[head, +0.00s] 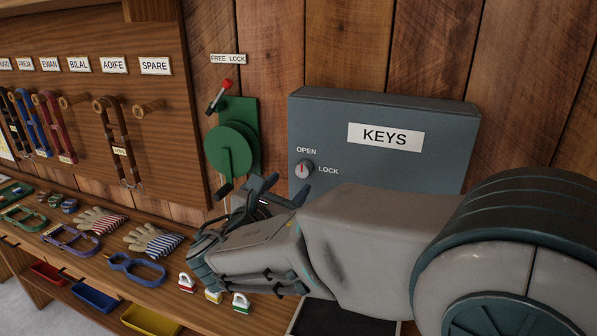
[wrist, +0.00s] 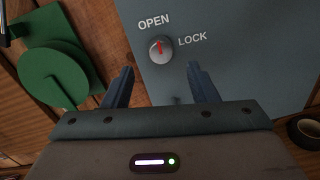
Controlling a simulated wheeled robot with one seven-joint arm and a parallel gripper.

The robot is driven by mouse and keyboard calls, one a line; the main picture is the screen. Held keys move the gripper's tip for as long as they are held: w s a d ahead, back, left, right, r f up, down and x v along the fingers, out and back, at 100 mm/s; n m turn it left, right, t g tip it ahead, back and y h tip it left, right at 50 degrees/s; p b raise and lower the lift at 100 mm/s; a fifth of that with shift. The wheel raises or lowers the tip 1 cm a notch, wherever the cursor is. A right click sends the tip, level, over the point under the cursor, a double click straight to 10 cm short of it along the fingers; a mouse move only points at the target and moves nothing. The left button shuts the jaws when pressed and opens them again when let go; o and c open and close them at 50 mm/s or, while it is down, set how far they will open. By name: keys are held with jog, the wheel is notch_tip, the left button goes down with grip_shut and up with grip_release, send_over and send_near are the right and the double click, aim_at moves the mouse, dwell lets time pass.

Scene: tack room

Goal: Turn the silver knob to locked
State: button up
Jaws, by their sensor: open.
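The silver knob (head: 305,169) is on the front of a grey-blue box (head: 420,150) labelled KEYS on the wood wall. Its red pointer line stands upright, toward the OPEN label above it; LOCK is printed to its right. In the wrist view the knob (wrist: 160,49) sits ahead of my gripper (wrist: 157,80), between and beyond the fingertips. The two dark blue fingers are spread wide and hold nothing. In the head view my gripper (head: 262,188) is below and left of the knob, apart from it.
A green disc mechanism (head: 232,150) with a red-tipped lever is on the wall left of the box, close to my gripper. Below is a wooden bench (head: 120,262) with gloves, brushes and straps. A black tape roll (wrist: 304,130) shows at right in the wrist view.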

aim_at(301, 173)
jog(key=x, duration=0.5)
jog(key=shift+w+d+p, duration=0.15)
jog(key=shift+w+p, duration=0.15)
jog(key=shift+p, duration=0.05)
jog(key=c, duration=1)
